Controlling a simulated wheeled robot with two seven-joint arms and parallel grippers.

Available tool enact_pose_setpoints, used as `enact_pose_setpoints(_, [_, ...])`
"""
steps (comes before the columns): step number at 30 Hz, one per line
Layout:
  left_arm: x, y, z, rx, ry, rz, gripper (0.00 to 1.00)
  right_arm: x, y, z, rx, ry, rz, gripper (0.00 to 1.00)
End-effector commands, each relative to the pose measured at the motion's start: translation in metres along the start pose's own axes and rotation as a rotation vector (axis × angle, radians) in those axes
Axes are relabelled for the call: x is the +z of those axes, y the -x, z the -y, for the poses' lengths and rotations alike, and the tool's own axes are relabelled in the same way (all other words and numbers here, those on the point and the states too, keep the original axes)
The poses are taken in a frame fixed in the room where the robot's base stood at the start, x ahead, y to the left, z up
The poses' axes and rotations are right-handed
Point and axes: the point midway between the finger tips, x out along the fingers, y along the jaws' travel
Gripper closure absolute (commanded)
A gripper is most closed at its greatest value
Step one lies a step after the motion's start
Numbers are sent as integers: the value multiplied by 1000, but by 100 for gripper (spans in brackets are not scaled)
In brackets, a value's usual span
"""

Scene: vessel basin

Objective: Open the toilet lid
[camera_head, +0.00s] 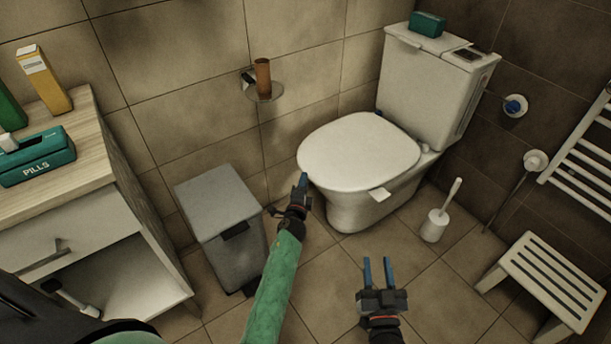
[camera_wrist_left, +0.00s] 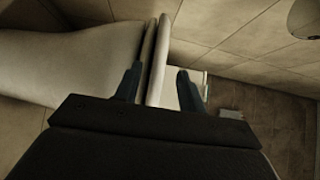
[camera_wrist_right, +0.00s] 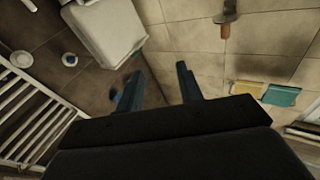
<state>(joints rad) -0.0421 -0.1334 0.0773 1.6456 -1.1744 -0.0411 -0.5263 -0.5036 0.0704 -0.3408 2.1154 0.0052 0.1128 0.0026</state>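The toilet (camera_head: 366,208) stands against the back wall with its white lid (camera_head: 358,150) lying flat, down over the bowl. My left gripper (camera_head: 303,182) is at the lid's front-left edge. In the left wrist view its fingers (camera_wrist_left: 158,88) are apart, and the lid and seat edge (camera_wrist_left: 161,58) shows edge-on in the gap; I cannot tell whether they touch. My right gripper (camera_head: 377,270) is open and empty over the floor, in front of the toilet. Its spread fingers show in the right wrist view (camera_wrist_right: 158,85).
A grey bin (camera_head: 225,225) stands left of my left gripper. A toilet brush (camera_head: 437,220) and a slatted stool (camera_head: 550,275) are on the right. A cabinet (camera_head: 75,215) fills the left. A green box (camera_head: 428,23) sits on the cistern. Floor around my right gripper is clear.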

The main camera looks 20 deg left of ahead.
Motion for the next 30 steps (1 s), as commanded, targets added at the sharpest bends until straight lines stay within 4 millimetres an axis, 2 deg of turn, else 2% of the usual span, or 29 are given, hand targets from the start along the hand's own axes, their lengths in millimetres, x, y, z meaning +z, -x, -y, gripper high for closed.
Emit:
enact_pose_setpoints(3, [0, -18, 0, 0, -1, 0, 60, -6, -2, 0, -1, 2, -19, 64])
enact_pose_setpoints(9, [0, -36, -1, 1, -2, 1, 60, -18, -4, 1, -3, 6, -56, 64])
enact_pose_setpoints(22, [0, -44, 0, 1, 0, 1, 60, -23, -5, 1, -4, 8, -73, 64])
enact_pose_setpoints(28, [0, -44, 0, 1, 0, 1, 99, -23, -5, 1, -4, 7, -72, 64])
enact_pose_setpoints(30, [0, -44, 0, 1, 0, 1, 100, -23, -5, 1, -4, 7, -72, 64])
